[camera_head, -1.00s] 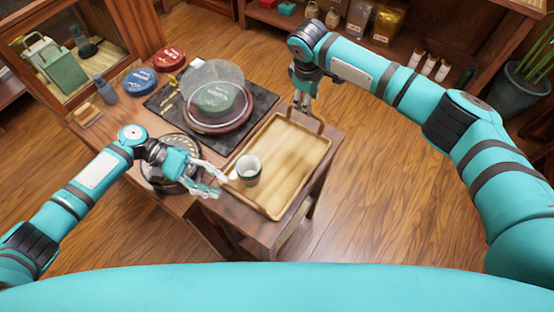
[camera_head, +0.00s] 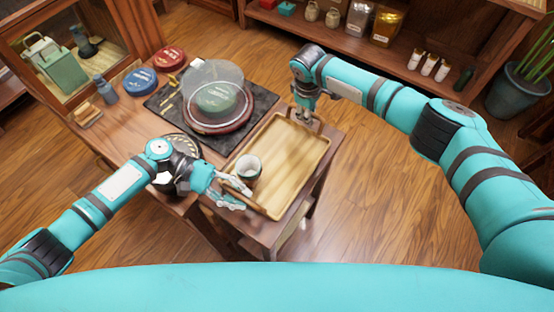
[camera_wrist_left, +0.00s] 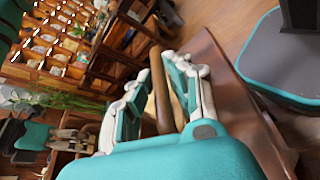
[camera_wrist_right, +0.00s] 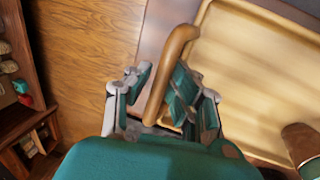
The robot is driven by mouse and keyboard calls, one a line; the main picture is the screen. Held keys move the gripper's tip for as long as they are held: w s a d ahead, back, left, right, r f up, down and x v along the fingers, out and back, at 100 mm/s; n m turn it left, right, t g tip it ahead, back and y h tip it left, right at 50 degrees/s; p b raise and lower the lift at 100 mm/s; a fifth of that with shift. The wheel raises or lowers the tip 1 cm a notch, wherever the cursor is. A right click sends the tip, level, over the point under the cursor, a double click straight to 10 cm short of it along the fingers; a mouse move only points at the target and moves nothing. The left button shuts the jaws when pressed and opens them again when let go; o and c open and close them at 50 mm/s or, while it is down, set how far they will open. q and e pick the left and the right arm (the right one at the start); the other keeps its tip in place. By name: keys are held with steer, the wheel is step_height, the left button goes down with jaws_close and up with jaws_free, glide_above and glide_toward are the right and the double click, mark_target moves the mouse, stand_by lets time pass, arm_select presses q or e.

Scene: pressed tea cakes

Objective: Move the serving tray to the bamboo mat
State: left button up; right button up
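The wooden serving tray (camera_head: 293,150) lies on the right end of the table, with a cup (camera_head: 248,167) on its left side. My left gripper (camera_head: 238,194) is at the tray's near end. In the left wrist view its open fingers (camera_wrist_left: 160,95) stand either side of a brown handle (camera_wrist_left: 158,80), with gaps. My right gripper (camera_head: 303,117) is at the tray's far end. In the right wrist view its open fingers (camera_wrist_right: 160,100) straddle the other handle (camera_wrist_right: 172,68), not visibly closed on it. I cannot make out a bamboo mat.
A dark slate (camera_head: 160,102) left of the tray bears a green tea cake (camera_head: 217,97) under a clear dome. Blue (camera_head: 139,81) and red (camera_head: 169,59) cakes lie behind. A round dark object is partly hidden under my left arm. A shelf (camera_head: 405,45) stands behind.

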arm_select(q)
jaws_close()
arm_select(e)
jaws_close()
arm_select(q)
steer(key=shift+r, duration=0.1)
arm_select(e)
steer(key=shift+w+r, duration=0.1)
steer(key=shift+r, duration=0.05)
